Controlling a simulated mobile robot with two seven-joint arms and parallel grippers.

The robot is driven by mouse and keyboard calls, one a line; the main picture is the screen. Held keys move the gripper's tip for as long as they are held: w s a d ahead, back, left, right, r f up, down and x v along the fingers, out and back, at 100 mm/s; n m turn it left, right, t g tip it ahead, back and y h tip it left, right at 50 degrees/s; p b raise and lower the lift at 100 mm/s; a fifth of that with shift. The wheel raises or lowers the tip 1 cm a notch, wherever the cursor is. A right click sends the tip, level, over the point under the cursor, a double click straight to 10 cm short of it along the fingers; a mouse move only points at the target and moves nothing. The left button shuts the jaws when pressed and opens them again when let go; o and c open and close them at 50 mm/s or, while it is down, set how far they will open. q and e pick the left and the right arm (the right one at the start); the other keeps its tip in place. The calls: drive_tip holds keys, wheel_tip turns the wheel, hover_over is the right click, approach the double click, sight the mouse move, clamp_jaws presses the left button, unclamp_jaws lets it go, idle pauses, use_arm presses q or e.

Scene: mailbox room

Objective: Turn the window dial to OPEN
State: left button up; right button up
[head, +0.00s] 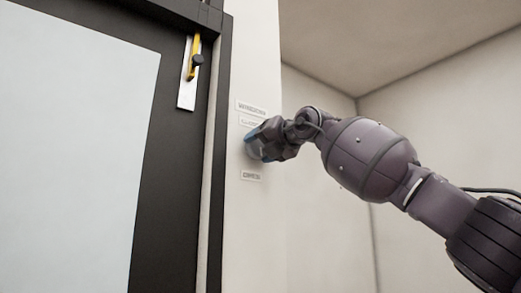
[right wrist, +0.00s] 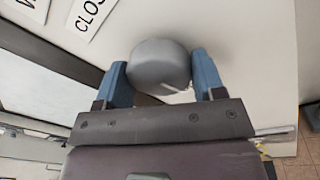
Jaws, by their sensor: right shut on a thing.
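The window dial (right wrist: 160,62) is a round grey knob on the white wall, seen in the right wrist view between two blue fingers. My right gripper (head: 254,146) reaches the wall in the head view, and its fingers are shut on the dial. In the right wrist view the gripper (right wrist: 163,80) has one finger on each side of the knob. A white label reading CLOSED (right wrist: 92,14) is at the upper left there. In the head view a WINDOW label (head: 251,107) and a smaller label sit above the dial, and an OPEN label (head: 251,176) sits below it. My left gripper is not seen.
A dark-framed window or door with a pale panel (head: 70,130) fills the left of the head view. A yellow handle (head: 191,58) on a white plate is on its frame. Bare walls and open room lie to the right, behind my right arm.

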drive_tip(key=shift+w+f+m, duration=0.1)
drive_tip(key=shift+f+m, duration=0.05)
drive_tip(key=shift+m, duration=0.45)
drive_tip(key=o, duration=0.9)
